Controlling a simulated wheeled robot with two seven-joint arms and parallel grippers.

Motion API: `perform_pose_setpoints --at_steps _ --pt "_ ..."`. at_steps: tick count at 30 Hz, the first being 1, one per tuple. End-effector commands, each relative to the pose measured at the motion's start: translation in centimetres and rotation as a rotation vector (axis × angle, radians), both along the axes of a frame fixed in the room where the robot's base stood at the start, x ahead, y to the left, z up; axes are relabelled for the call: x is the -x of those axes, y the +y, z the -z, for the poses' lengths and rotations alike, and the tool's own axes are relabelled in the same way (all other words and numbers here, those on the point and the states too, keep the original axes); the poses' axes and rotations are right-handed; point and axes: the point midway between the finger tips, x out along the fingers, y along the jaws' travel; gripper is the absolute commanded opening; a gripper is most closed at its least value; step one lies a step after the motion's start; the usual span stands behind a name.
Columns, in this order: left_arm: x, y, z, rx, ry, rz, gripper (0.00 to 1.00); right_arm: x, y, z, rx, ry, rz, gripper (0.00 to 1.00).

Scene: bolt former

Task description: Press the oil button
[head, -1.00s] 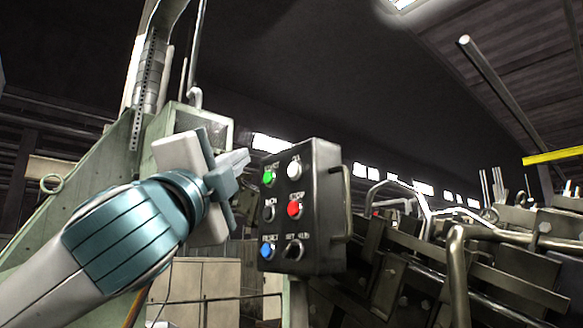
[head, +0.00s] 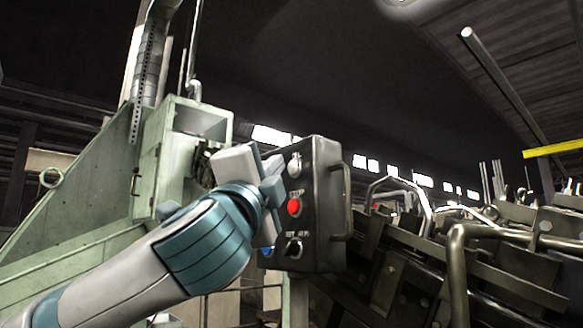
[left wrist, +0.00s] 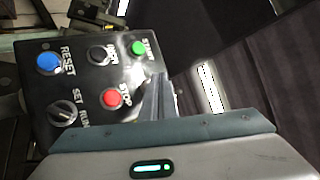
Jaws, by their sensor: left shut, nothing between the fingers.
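The dark control box (head: 329,205) has a white button (head: 295,164) at its upper right, which I take as the oil button; its label is too small to read surely. My left gripper (head: 278,165) is shut and empty, its fingertips close to the left of the white button. I cannot tell whether they touch it. In the left wrist view, the shut fingers (left wrist: 157,85) reach over the box face (left wrist: 85,75) and hide the white button.
The red stop button (head: 294,207) and a selector knob (head: 294,248) are below. The wrist view shows the blue reset (left wrist: 48,63), black inch (left wrist: 97,54) and green start (left wrist: 138,48) buttons. A side handle (head: 346,202) and machinery (head: 450,260) stand right.

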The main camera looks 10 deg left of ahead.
Motion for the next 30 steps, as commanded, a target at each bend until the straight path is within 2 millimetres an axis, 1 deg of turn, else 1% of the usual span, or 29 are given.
perform_pose_setpoints --at_steps 12,22,30 --pt "0.03 0.0 -0.02 0.0 0.0 0.0 0.0 -0.03 0.05 0.0 0.0 0.0 0.0 0.31" --pt "0.04 0.01 -0.01 0.0 0.0 0.0 0.0 -0.08 0.68 0.0 -0.007 -0.001 0.002 0.31" --pt "0.03 0.01 -0.01 0.0 0.0 0.0 0.0 -0.11 0.72 0.01 -0.008 -0.001 0.002 0.31"
